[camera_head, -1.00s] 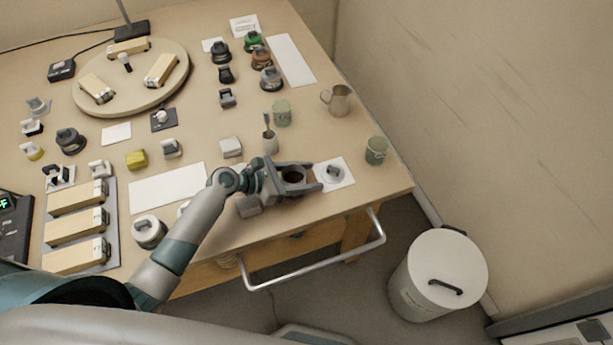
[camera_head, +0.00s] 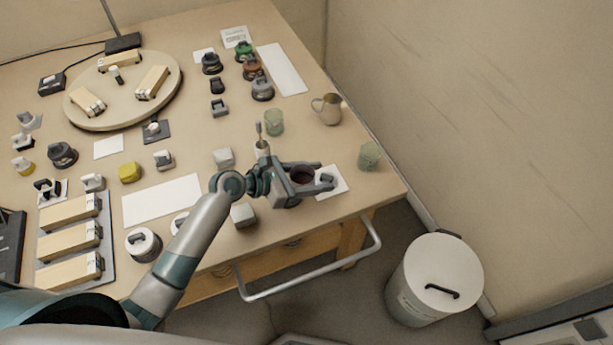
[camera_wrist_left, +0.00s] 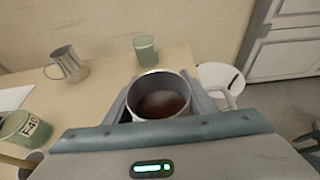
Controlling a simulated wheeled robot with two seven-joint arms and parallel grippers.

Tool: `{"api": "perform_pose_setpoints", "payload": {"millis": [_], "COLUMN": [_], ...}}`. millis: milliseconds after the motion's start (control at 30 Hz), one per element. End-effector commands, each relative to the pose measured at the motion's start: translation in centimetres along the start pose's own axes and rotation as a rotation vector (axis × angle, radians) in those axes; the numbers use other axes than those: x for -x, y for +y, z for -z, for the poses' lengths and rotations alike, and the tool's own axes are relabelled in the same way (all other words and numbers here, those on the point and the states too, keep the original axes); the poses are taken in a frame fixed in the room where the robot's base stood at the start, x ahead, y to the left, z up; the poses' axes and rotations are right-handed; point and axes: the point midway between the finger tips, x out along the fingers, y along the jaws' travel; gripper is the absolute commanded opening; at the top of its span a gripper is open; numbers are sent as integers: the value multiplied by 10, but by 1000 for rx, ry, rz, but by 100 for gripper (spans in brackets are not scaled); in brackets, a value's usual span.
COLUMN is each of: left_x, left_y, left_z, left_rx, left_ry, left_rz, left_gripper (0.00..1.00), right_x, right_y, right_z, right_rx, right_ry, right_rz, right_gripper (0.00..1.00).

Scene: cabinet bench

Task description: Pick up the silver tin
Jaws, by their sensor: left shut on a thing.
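The silver tin (camera_wrist_left: 160,98) is a round open can with brown contents inside, upright between the fingers of my left gripper (camera_wrist_left: 162,103) in the left wrist view. In the head view my left gripper (camera_head: 305,178) is shut around the tin near the right front of the bench. The tin's dark opening (camera_head: 302,175) shows between the fingers; its lower side is hidden, so I cannot tell whether it touches the bench. My right gripper is out of view.
A white card (camera_head: 338,188) lies under the fingertips. A green cup (camera_head: 369,156), a metal jug (camera_head: 328,109) and a green tin (camera_head: 274,122) stand nearby. A brush stands in a small cup (camera_head: 262,148). The bench edge and rail (camera_head: 320,283) are in front.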

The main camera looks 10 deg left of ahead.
Motion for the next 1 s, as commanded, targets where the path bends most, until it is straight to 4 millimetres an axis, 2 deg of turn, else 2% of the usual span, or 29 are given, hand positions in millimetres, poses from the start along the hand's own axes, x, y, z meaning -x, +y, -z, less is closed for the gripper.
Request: {"api": "perform_pose_setpoints", "payload": {"millis": [200, 500, 1000], "left_x": [-10, -21, -31], "left_y": [-15, -32, -47], "left_z": [-20, -40, -59], "left_rx": [-1, -1, -1], "left_ry": [-5, -4, -3], "left_rz": [-1, 0, -1], "left_gripper": [22, 22, 22], "right_x": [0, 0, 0], "right_y": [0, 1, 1], "right_z": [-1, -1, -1], "right_rx": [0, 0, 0], "right_ry": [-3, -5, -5], "right_rz": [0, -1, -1], "right_gripper": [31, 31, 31]}}
